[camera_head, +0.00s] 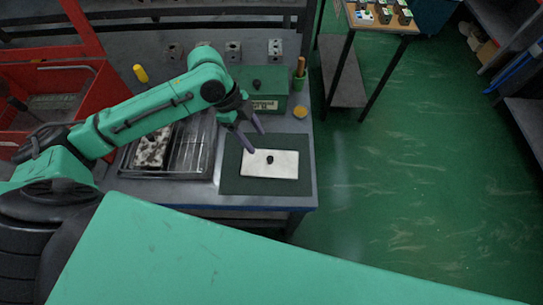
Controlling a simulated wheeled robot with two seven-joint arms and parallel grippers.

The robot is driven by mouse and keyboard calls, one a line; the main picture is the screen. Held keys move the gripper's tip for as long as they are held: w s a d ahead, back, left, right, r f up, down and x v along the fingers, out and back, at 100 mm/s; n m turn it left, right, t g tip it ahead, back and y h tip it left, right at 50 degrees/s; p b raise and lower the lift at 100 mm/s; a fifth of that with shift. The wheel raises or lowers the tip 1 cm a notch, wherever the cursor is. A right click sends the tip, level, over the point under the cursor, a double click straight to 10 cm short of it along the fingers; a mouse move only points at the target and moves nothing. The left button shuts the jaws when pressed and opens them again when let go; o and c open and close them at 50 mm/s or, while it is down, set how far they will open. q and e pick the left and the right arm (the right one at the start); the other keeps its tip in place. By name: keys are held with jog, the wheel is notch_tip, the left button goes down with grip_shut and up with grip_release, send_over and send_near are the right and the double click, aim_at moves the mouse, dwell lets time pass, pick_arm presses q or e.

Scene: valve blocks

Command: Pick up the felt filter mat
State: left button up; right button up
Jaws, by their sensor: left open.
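A white rectangular mat (284,168), which looks like the felt filter mat, lies flat on a dark green pad (234,183) near the right end of the workbench. A small black knob (270,160) sits at its middle. My left gripper (256,141) is open and empty, just above the mat's upper left part with its purple fingers pointing down and right. I cannot tell its exact height. My right gripper is out of view.
A wire-rack tray (190,160) stands left of the pad. A green box (267,103), a yellow round object (300,112) and a green cup with tools (299,82) stand behind it. Metal blocks (275,48) line the back. Red bins (60,88) are at left.

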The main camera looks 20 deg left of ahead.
aim_at(268, 158)
pick_arm(q)
jog(key=x, duration=0.3)
jog(key=shift+s+d+f, duration=0.2)
jog(key=shift+s+f, duration=0.05)
jog(key=shift+f, duration=0.05)
jog(key=x, duration=0.2)
jog(key=p+x, duration=0.2)
jog(key=x, duration=0.1)
jog(key=shift+w+d+f, duration=0.15)
jog(key=shift+w+f, duration=0.15)
jog(key=shift+w, duration=0.05)
jog(key=shift+s+d+f, duration=0.1)
jog(key=shift+f, duration=0.15)
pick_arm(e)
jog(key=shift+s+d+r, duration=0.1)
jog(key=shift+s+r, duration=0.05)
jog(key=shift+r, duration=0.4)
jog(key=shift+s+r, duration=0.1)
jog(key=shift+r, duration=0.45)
pick_arm(q)
grip_shut()
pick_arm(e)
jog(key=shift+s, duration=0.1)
